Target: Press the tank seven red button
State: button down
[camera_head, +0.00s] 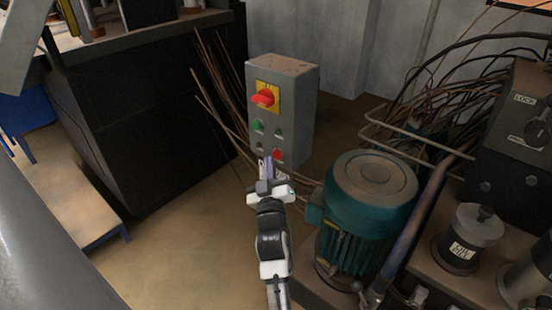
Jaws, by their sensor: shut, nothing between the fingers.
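A grey control box (284,109) stands upright in the middle of the head view. A red rotary switch (264,97) sits on a yellow plate at its top. A green button (257,125) is below that on the left. A small red button (278,155) is low on the right of the panel. My gripper (266,163) is shut and empty, just left of and slightly below the red button in the picture. I cannot tell whether it touches the panel. My arm covers the area below the box. No tank label is readable.
A teal motor (367,205) stands close to the right of my arm. Thin rods (213,75) lean left of the box, beside a dark cabinet (150,105). Cables (440,85) and a black machine (513,135) fill the right. Open floor (185,235) lies left of my arm.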

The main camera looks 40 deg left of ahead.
jog(key=shift+s, duration=0.2)
jog(key=s+b, duration=0.1)
jog(key=s, duration=0.1)
jog(key=s+b, duration=0.2)
jog(key=shift+s+a, duration=0.2)
jog(key=shift+s, duration=0.2)
dwell(0.8)
